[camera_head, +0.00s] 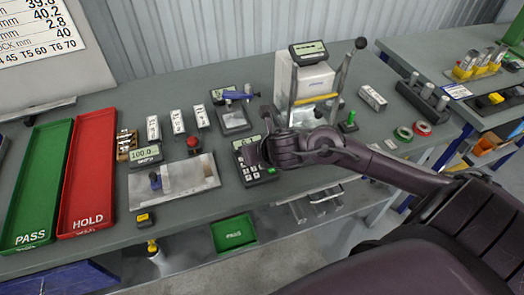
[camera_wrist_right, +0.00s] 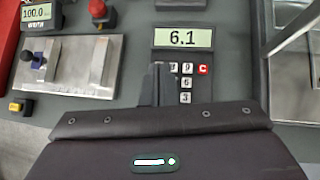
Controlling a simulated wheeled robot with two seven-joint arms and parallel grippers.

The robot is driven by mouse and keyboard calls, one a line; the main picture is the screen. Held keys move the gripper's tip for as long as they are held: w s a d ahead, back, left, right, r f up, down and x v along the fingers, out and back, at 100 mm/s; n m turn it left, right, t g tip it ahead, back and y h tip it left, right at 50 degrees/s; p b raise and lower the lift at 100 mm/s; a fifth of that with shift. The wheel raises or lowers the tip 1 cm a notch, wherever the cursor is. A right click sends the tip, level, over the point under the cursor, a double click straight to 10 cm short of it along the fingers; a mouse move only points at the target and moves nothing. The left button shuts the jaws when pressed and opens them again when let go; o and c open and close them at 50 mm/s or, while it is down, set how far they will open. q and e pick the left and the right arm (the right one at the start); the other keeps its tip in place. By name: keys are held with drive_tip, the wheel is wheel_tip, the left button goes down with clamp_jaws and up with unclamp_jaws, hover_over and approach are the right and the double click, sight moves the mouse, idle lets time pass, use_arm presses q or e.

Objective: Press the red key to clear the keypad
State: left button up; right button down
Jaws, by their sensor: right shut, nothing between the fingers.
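The keypad (camera_head: 246,145) lies on the grey table in the head view, partly covered by my right gripper (camera_head: 264,152). In the right wrist view the keypad's display (camera_wrist_right: 183,37) reads 6.1. The red key (camera_wrist_right: 203,69), marked C, shows at the right end of the top visible key row, beside the 9 key. My right gripper (camera_wrist_right: 159,72) is shut and empty, with its dark fingers over the left part of the keys, left of the red key. Whether the fingertips touch the keypad cannot be told. My left gripper is not in view.
Left of the keypad are a metal plate fixture (camera_head: 190,177), a red knob (camera_head: 193,143) and a display reading 100.0 (camera_head: 145,154). Green (camera_head: 36,190) and red (camera_head: 88,170) trays lie farther left. A white press-like device (camera_head: 305,80) stands behind the keypad.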

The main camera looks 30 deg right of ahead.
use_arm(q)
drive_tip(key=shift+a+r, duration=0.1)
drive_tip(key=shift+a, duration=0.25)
use_arm(e)
drive_tip(key=w+d+r+n, duration=0.2)
drive_tip(key=d+r+n, duration=0.2)
drive_tip(key=n, duration=0.6)
drive_tip(key=shift+w+d+h, duration=0.15)
drive_tip(key=shift+d+h, duration=0.15)
drive_tip(key=shift+d, duration=0.75)
